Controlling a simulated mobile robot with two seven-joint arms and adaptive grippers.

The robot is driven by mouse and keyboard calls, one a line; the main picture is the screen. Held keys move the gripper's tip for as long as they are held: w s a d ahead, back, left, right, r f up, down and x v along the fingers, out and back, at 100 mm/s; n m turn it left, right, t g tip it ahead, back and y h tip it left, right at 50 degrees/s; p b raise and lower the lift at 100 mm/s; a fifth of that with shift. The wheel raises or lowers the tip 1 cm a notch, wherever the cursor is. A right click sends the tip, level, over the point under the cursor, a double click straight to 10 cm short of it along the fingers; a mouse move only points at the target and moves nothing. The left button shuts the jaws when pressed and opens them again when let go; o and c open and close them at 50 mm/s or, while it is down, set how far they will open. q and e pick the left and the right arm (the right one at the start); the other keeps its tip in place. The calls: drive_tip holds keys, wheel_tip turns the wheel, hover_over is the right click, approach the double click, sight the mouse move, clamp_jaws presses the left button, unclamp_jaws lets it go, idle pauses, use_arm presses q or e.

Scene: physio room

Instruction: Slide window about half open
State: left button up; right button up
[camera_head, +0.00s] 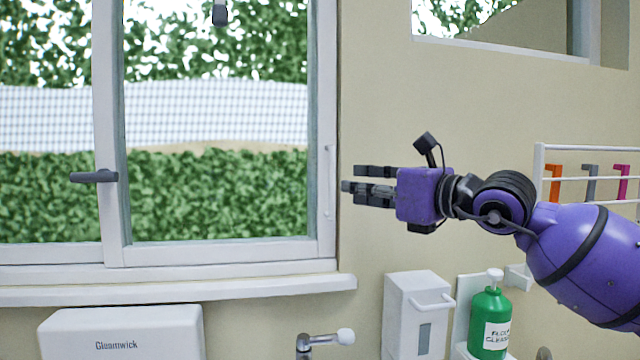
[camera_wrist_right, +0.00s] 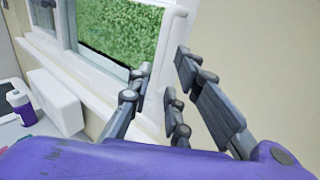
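The window (camera_head: 225,250) has white frames, with a right pane set in front of the left part. A grey handle (camera_head: 94,176) sticks out on the right pane's left upright. A slim pull (camera_head: 327,180) is on its right upright. The right pane fills the right half of the opening, up to the wall. My right gripper (camera_head: 356,184) points left, just right of the window's right edge, empty. In the right wrist view my right gripper (camera_wrist_right: 160,82) has its fingers spread, with the white window edge (camera_wrist_right: 170,60) beyond them; contact cannot be told. My left gripper is out of view.
A white sill (camera_head: 180,292) runs below the window. Under it are a white Gleamwick box (camera_head: 120,335), a tap (camera_head: 325,340), a white dispenser (camera_head: 417,310) and a green bottle (camera_head: 490,322). A white rack (camera_head: 590,150) stands at right. A dark block (camera_head: 219,14) hangs at the top.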

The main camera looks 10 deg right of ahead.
drive_tip(key=p, duration=0.2)
hover_over(332, 211)
drive_tip(key=shift+w+d+r, duration=0.1)
drive_tip(key=shift+w, duration=0.25)
clamp_jaws()
